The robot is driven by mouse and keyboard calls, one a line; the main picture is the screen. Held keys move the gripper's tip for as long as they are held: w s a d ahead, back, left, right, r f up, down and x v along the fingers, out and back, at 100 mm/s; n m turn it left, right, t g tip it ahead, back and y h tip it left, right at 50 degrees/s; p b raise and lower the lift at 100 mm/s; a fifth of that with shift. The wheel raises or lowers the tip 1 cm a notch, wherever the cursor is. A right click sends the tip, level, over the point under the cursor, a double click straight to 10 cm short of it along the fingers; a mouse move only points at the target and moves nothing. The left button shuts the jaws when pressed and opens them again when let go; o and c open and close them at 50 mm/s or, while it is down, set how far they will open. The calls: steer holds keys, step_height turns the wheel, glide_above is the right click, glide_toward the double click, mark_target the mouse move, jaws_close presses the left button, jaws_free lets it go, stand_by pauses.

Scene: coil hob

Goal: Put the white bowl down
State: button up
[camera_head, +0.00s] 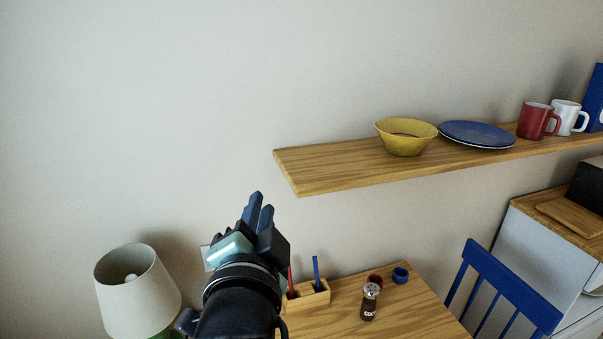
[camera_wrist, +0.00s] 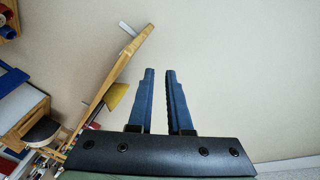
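I see no white bowl in either view. The only bowl in view is yellow (camera_head: 406,138); it sits on the wooden wall shelf (camera_head: 330,165), and a yellow shape that looks like it shows in the wrist view (camera_wrist: 117,97). My gripper (camera_head: 260,203) points upward in front of the wall, left of the shelf. In the wrist view its blue fingers (camera_wrist: 159,72) stand a little apart. Nothing is between them, only bare wall behind.
The shelf also holds a blue plate (camera_head: 477,134), a red mug (camera_head: 537,121) and a white mug (camera_head: 567,117). Below are a wooden table (camera_head: 420,315) with a pen holder (camera_head: 308,297) and jar (camera_head: 369,302), a lamp (camera_head: 135,290) and a blue chair (camera_head: 505,290).

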steer(key=s+d+r+n+t, duration=0.2)
steer(key=s+r, duration=0.3)
steer(key=r, duration=0.4)
steer(key=s+d+r+n+t, duration=0.1)
steer(key=s+r+n+t, duration=0.3)
steer(key=r, duration=0.4)
steer(key=s+d+r+n+t, duration=0.2)
steer(key=s+r+n+t, duration=0.2)
steer(key=r, duration=0.5)
steer(key=shift+s+d+r+n, duration=0.3)
steer(key=shift+s+n, duration=0.1)
steer(key=shift+s, duration=0.4)
